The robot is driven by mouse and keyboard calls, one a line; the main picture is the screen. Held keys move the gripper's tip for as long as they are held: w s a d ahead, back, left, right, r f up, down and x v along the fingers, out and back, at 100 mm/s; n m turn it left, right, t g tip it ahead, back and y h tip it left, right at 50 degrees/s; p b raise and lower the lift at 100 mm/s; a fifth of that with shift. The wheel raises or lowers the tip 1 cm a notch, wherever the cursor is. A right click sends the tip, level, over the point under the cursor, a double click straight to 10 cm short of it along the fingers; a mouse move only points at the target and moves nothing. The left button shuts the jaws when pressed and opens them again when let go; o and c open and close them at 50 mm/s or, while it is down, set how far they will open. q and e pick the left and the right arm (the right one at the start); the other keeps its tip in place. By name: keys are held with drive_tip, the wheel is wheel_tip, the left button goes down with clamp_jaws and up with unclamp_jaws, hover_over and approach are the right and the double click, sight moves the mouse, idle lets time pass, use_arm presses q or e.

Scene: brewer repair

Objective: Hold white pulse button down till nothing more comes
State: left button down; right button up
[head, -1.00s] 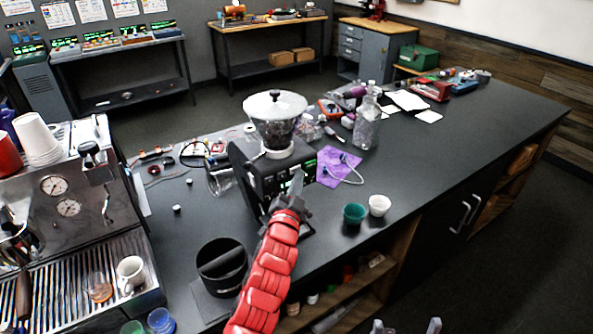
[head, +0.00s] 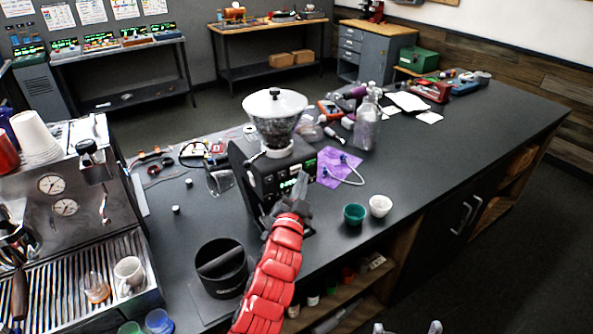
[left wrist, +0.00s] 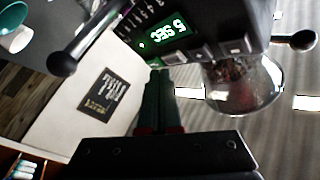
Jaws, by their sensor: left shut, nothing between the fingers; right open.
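The black grinder (head: 248,165) stands on the dark counter with a clear hopper (head: 275,128) of dark beans on top. In the left wrist view its green display (left wrist: 163,33) appears upside down and seems to read 5 SEC. A row of pale buttons (left wrist: 203,49) lies beside the display; I cannot tell which is the white pulse button. My left gripper (head: 304,178) is shut and empty at the grinder's front; its fingertips (left wrist: 160,73) are close to the button row. Contact cannot be told. My right gripper (head: 406,328) is open at the bottom edge of the head view.
A black knock box (head: 221,268) stands left of my left arm. A green cup (head: 354,214) and a white cup (head: 380,205) stand right of the grinder. The espresso machine (head: 75,205) is at the left.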

use_arm(q)
drive_tip(key=shift+s, duration=0.1)
drive_tip(key=s+d+b, duration=0.2)
drive_tip(key=s+b, duration=0.1)
drive_tip(key=shift+d+f, duration=0.2)
drive_tip(key=shift+d, duration=0.05)
drive_tip(key=shift+s+d+r, duration=0.15)
drive_tip(key=shift+s+d, duration=0.05)
drive_tip(key=shift+s, duration=0.25)
